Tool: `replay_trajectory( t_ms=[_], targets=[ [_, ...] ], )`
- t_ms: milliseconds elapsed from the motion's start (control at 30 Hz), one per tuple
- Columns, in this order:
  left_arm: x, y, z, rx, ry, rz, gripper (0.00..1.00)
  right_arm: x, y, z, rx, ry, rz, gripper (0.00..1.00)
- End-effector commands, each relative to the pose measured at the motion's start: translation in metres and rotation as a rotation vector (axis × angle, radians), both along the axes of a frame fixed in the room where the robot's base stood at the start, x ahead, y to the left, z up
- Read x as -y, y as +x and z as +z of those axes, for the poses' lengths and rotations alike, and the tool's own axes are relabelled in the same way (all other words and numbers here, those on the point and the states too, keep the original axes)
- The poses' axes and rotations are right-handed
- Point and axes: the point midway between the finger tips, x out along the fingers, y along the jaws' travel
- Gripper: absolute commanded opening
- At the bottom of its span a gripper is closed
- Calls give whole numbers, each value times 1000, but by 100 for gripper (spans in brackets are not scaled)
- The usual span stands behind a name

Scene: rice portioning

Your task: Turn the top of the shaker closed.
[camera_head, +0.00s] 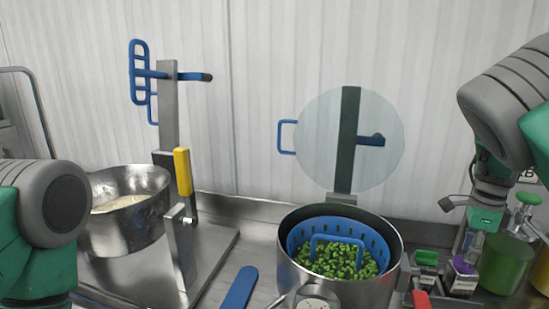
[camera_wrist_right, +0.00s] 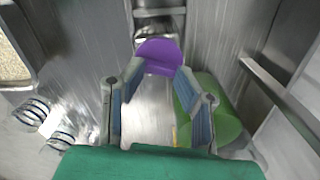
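A small shaker (camera_head: 463,279) with a purple top stands at the lower right of the head view. Its purple top (camera_wrist_right: 160,55) shows in the right wrist view, beyond and between the fingertips. My right gripper (camera_head: 474,238) points down over this shaker. In the right wrist view the two fingers (camera_wrist_right: 159,75) are spread, one on each side of the purple top. I cannot tell whether they touch it. The shaker's lower part is partly hidden in the wrist view. My left arm is at the left edge; its gripper is out of view.
A similar shaker with a green top (camera_head: 427,259) stands left of the purple one, and a green container (camera_head: 506,265) close on the right. A pot (camera_head: 340,293) holds a blue basket (camera_head: 377,247) of green vegetables. A steel bowl (camera_head: 125,229) is at left.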

Motion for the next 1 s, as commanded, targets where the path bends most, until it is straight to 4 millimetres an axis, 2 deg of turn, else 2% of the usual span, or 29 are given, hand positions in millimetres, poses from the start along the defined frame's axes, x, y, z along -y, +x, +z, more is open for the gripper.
replay_trajectory(
  t_ms=[33,100,367,1000],
  targets=[
    [0,0,0,0,0,0,40,0,-1,-1,-3,2,0,17],
    [0,0,0,0,0,0,40,0,-1,-2,-3,2,0,0],
    [0,0,1,0,0,0,40,0,-1,-1,-3,1,-6,0],
    [0,0,34,0,0,0,40,0,-1,1,-3,0,-252,0]
  ],
)
